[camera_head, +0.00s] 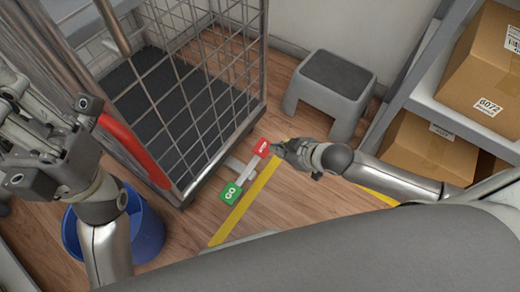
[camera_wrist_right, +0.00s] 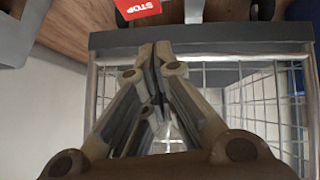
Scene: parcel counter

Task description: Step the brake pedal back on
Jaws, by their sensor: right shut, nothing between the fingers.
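The brake pedal is a pale bar (camera_head: 246,170) low beside the wire cage cart (camera_head: 185,193), with a red STOP end (camera_head: 262,147) and a green GO end (camera_head: 231,193). My right gripper (camera_head: 280,150) is shut and empty, just right of the STOP end; I cannot tell whether it touches it. In the right wrist view its closed fingers (camera_wrist_right: 154,52) show below the red STOP end (camera_wrist_right: 137,9), which the top edge cuts off. My left gripper (camera_head: 35,120) is raised at the left, away from the pedal; its finger opening is unclear.
A yellow floor line (camera_head: 243,208) runs by the pedal. A grey step stool (camera_head: 330,88) stands behind my right gripper. A blue bin (camera_head: 140,236) is at lower left. Shelves with cardboard boxes (camera_head: 490,75) stand at the right. Wooden floor lies bare between cart and stool.

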